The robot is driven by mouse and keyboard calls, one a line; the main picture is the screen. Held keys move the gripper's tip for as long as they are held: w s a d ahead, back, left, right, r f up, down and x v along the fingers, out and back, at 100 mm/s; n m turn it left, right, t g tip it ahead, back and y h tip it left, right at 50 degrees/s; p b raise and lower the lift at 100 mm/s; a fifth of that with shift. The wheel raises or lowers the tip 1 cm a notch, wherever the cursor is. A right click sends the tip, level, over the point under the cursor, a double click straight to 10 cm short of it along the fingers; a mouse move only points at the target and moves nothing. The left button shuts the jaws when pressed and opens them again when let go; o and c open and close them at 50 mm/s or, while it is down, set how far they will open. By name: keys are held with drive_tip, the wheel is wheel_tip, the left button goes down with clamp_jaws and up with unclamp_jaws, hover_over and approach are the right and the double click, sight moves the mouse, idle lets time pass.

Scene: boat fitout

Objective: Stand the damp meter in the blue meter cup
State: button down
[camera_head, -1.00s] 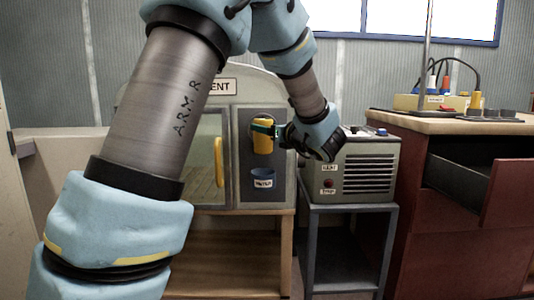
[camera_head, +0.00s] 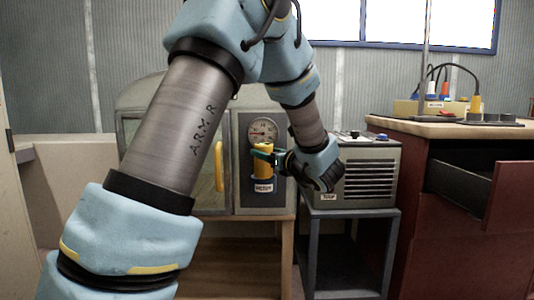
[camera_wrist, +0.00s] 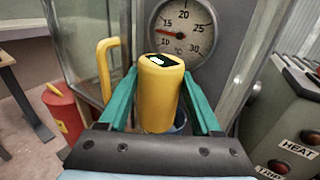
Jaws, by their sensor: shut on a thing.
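The yellow damp meter (camera_wrist: 160,95) stands upright between the green fingers of my gripper (camera_wrist: 162,100) in the wrist view. My gripper is shut on it. In the head view the damp meter (camera_head: 263,162) is held in front of the cabinet's right panel, and my gripper (camera_head: 266,158) reaches it from the right. The blue meter cup (camera_wrist: 181,122) shows only as a small blue part behind and below the meter. In the head view the cup (camera_head: 263,181) is mostly hidden, with its white label below the meter. The meter's lower end is at the cup; I cannot tell how deep it sits.
A round dial (camera_head: 263,130) is on the panel above the meter. A yellow door handle (camera_head: 219,167) is to the left. A grey heater box (camera_head: 368,172) on a stand is close to the right of my wrist. An open drawer (camera_head: 465,185) juts from the red cabinet.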

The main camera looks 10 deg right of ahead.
drive_tip(key=shift+f, duration=0.3)
drive_tip(key=shift+c, duration=0.4)
unclamp_jaws()
drive_tip(key=shift+r, duration=0.1)
